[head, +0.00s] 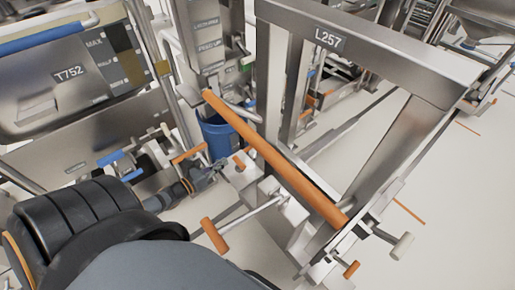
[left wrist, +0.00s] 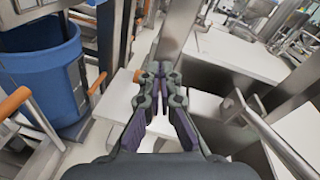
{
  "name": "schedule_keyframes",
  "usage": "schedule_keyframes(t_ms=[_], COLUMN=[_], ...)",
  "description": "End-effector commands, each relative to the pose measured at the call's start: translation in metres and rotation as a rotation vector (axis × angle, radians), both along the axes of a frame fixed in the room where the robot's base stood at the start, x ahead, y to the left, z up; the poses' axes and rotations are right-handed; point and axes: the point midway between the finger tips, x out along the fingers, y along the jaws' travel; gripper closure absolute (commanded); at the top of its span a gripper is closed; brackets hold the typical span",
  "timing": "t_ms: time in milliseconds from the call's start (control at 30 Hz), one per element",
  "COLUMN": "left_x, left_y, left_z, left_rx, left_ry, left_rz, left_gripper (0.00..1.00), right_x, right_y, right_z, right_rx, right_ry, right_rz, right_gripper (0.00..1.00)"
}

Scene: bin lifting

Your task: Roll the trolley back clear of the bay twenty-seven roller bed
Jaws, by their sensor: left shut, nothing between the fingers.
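A steel frame marked L257 (head: 420,75) stands at the right of the head view, with a long orange bar (head: 275,158) sloping across it. It may be the trolley; I cannot tell for sure. No bay twenty-seven label is readable, and I cannot make out the roller bed. My left gripper (head: 212,172) is left of the orange bar and apart from it, near small orange-ended levers. In the left wrist view my left gripper (left wrist: 160,72) is shut and empty, above a pale flat surface (left wrist: 120,105). My right gripper is not in view.
A blue bin (head: 220,135) stands behind the orange bar, and also shows in the left wrist view (left wrist: 45,75). A steel machine marked T752 (head: 60,95) is at the left. An orange-ended lever (head: 214,235) sticks out nearby. Pale floor (head: 450,220) is open at the right.

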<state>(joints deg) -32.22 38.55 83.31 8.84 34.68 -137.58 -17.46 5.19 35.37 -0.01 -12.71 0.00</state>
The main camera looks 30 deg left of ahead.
Motion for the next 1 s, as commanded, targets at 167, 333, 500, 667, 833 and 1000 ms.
schedule_keyframes(t_ms=[167,333,500,667,833,1000], left_x=[0.007,0.008,0.025,0.057,0.091,0.121], left_y=[-0.024,-0.026,-0.032,-0.043,-0.055,-0.065], left_z=[0.034,0.039,0.037,0.034,0.033,0.035], left_rx=[0.223,0.251,0.249,0.249,0.249,0.249], left_ry=[-0.176,-0.199,-0.201,-0.202,-0.200,-0.201], left_rz=[-0.121,-0.131,-0.130,-0.128,-0.128,-0.127], left_gripper=[1.00,1.00,1.00,1.00,1.00,1.00], right_x=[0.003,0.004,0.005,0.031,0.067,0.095], right_y=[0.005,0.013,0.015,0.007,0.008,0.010], right_z=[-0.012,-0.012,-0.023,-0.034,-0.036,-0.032], right_rx=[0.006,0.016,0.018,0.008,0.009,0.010], right_ry=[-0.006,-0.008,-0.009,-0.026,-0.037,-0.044], right_rz=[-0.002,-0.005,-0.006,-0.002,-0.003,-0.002], right_gripper=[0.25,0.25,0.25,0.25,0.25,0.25])
